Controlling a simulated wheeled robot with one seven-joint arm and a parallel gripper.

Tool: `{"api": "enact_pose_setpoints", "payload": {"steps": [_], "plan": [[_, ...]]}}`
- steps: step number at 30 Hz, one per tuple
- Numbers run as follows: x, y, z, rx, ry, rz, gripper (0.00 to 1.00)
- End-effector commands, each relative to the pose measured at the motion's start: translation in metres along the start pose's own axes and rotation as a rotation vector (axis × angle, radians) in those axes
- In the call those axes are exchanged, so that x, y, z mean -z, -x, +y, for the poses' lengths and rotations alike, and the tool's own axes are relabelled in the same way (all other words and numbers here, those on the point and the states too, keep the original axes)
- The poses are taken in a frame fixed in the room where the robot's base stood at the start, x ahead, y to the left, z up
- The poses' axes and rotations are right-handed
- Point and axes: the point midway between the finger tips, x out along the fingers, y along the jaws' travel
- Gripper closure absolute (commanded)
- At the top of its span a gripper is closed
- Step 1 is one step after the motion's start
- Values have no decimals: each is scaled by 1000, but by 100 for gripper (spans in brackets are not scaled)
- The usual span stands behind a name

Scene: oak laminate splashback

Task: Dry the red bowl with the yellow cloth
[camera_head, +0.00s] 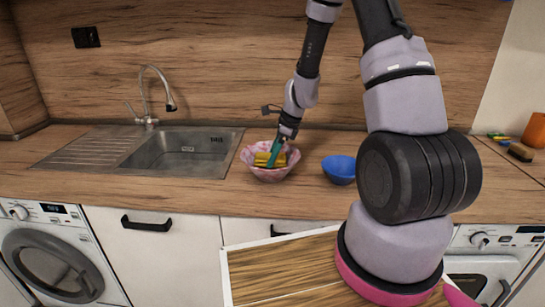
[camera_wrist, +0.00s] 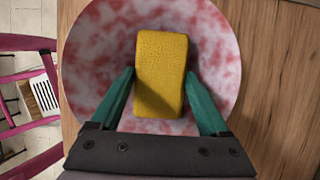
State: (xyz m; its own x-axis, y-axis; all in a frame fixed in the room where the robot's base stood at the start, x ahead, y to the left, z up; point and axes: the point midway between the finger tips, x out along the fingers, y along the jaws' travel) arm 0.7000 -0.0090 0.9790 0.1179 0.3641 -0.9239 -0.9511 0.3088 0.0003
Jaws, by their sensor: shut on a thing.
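The bowl (camera_head: 254,173), mottled red-pink and white, stands upright on the wooden counter right of the sink; it also fills much of the wrist view (camera_wrist: 95,60). The yellow cloth (camera_wrist: 160,85) looks like a thick, block-shaped pad. My gripper (camera_wrist: 161,76) has green fingers shut on the sides of the cloth, holding it within the bowl's rim. In the head view my gripper (camera_head: 275,153) points down into the bowl, with the cloth (camera_head: 264,159) partly hidden behind a finger. I cannot tell whether the cloth touches the inside of the bowl.
A blue bowl (camera_head: 339,171) stands close to the right. A steel sink (camera_head: 185,150) with a tap (camera_head: 150,120) is at the left. An orange item (camera_head: 535,131) and a dark-topped block (camera_head: 521,152) lie at the far right. The counter's front edge (camera_head: 190,208) is near.

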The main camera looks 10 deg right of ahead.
Motion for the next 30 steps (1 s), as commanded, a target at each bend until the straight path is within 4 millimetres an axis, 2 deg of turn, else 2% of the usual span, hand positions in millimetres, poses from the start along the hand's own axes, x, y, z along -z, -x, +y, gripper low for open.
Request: {"api": "enact_pose_setpoints", "payload": {"steps": [10, 21, 30], "plan": [[0, 0, 2, 1, 0, 0, 66], [1, -2, 20, 0, 0, 0, 66], [1, -3, 20, -1, 0, 1, 66]]}}
